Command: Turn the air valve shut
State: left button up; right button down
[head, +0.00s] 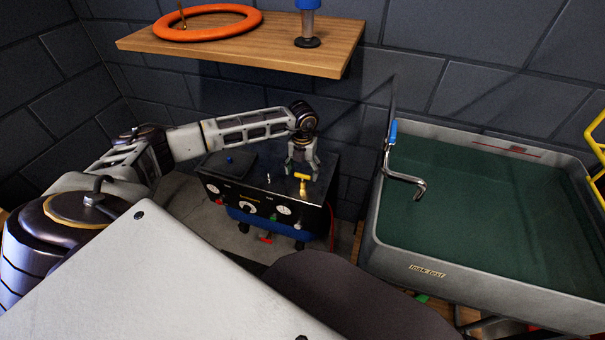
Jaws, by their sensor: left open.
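The air valve (302,184) is a small brass body with a yellow lever handle on the top right of the black air unit (262,188). The unit has gauges and a knob on its front and a blue tank below. My left gripper (302,172) comes down from above, just over the valve. Its fingers are apart, pointing down, close to the yellow handle. I cannot tell whether a finger touches the handle. My right gripper is not in view.
A grey tank of dark green water (470,200) stands at the right, with a blue-handled crank tool (402,172) on its left rim. A wooden shelf (250,50) above holds an orange ring (207,32) and a blue-topped item (307,22). A brick wall stands behind.

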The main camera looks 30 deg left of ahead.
pick_arm(q)
jog(key=shift+f, duration=0.75)
jog(key=c, duration=1)
